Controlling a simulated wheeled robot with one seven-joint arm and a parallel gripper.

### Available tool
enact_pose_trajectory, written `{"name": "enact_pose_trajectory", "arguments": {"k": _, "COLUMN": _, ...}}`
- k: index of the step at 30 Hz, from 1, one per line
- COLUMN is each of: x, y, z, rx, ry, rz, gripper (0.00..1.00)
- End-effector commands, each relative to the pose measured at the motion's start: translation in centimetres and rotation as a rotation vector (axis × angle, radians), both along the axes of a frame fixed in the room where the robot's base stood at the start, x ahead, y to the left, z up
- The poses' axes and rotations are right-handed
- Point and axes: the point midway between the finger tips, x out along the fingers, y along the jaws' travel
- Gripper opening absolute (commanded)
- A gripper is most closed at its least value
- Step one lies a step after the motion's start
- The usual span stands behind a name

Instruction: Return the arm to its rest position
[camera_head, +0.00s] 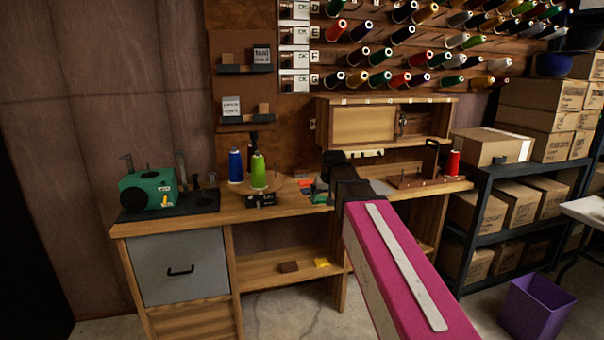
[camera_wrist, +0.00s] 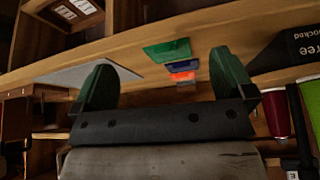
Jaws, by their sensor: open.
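My arm, pink with a pale strip, reaches from the lower right of the head view toward the workbench (camera_head: 290,208). My gripper (camera_head: 338,160) is at its far end, over the bench and in front of the small wooden cabinet; its fingers are hard to make out there. In the wrist view my gripper (camera_wrist: 163,75) shows two dark green fingers set wide apart. It is open, with nothing held between the fingers. Small green, blue and orange-red pieces (camera_wrist: 170,52) lie on the bench beyond the fingertips.
On the bench stand a green machine (camera_head: 146,190), a blue spool (camera_head: 235,165), a lime spool (camera_head: 258,170) and a red spool (camera_head: 452,163). The wooden cabinet (camera_head: 362,125) is behind my gripper. A shelf of boxes (camera_head: 485,195) and a purple bin (camera_head: 537,305) stand right.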

Motion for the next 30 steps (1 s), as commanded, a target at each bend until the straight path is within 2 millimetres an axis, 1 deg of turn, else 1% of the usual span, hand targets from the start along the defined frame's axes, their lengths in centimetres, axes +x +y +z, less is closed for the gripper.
{"name": "enact_pose_trajectory", "arguments": {"k": 1, "x": -1.3, "y": -0.8, "z": -2.3, "rx": -0.004, "ry": 0.030, "rz": -0.010, "gripper": 1.00}}
{"name": "enact_pose_trajectory", "arguments": {"k": 6, "x": -4.5, "y": -3.0, "z": -8.6, "rx": -0.015, "ry": 0.117, "rz": -0.035, "gripper": 1.00}}
{"name": "enact_pose_trajectory", "arguments": {"k": 8, "x": -5.8, "y": -3.7, "z": -10.8, "rx": -0.019, "ry": 0.148, "rz": -0.045, "gripper": 1.00}}
{"name": "enact_pose_trajectory", "arguments": {"k": 9, "x": -6.7, "y": -4.2, "z": -12.2, "rx": -0.020, "ry": 0.169, "rz": -0.051, "gripper": 1.00}}
{"name": "enact_pose_trajectory", "arguments": {"k": 11, "x": -8.1, "y": -4.8, "z": -14.2, "rx": -0.024, "ry": 0.200, "rz": -0.060, "gripper": 1.00}}
{"name": "enact_pose_trajectory", "arguments": {"k": 15, "x": -11.6, "y": -6.4, "z": -18.6, "rx": -0.029, "ry": 0.272, "rz": -0.081, "gripper": 1.00}}
{"name": "enact_pose_trajectory", "arguments": {"k": 18, "x": -14.3, "y": -7.4, "z": -21.4, "rx": -0.033, "ry": 0.323, "rz": -0.095, "gripper": 1.00}}
{"name": "enact_pose_trajectory", "arguments": {"k": 21, "x": -16.9, "y": -8.3, "z": -24.0, "rx": -0.035, "ry": 0.373, "rz": -0.110, "gripper": 1.00}}
{"name": "enact_pose_trajectory", "arguments": {"k": 24, "x": -19.2, "y": -9.0, "z": -26.0, "rx": -0.037, "ry": 0.414, "rz": -0.122, "gripper": 1.00}}
{"name": "enact_pose_trajectory", "arguments": {"k": 27, "x": -20.9, "y": -9.5, "z": -27.4, "rx": -0.038, "ry": 0.444, "rz": -0.129, "gripper": 1.00}}
{"name": "enact_pose_trajectory", "arguments": {"k": 30, "x": -21.8, "y": -9.8, "z": -28.2, "rx": -0.039, "ry": 0.462, "rz": -0.135, "gripper": 1.00}}
